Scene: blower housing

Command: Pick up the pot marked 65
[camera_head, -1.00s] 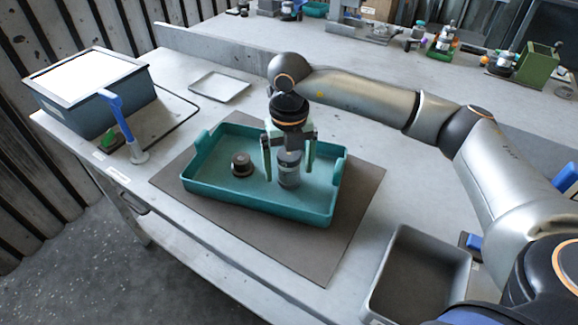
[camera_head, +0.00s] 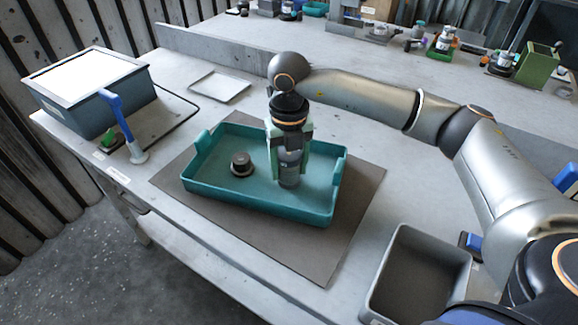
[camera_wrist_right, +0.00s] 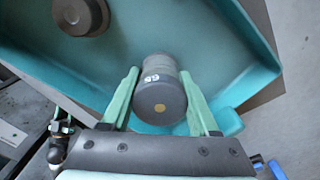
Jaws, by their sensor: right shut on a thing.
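The pot marked 65 (camera_wrist_right: 160,92) is a grey cylinder with a white label in the right wrist view. It also shows in the head view (camera_head: 289,176), standing in the teal tray (camera_head: 262,207). My right gripper (camera_head: 289,165) is shut on the pot, with its green fingers on either side. Its fingers also show in the right wrist view (camera_wrist_right: 160,100). I cannot tell whether the pot touches the tray floor. A short dark part with a wide base (camera_head: 242,164) stands in the tray to the left of the pot. My left gripper is not in view.
The tray rests on a dark mat (camera_head: 315,262). A grey bin (camera_head: 415,275) stands at the front right, and a blue-grey box (camera_head: 95,100) at the left with a blue-handled tool (camera_head: 121,122) beside it. A flat white tray (camera_head: 220,86) lies behind.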

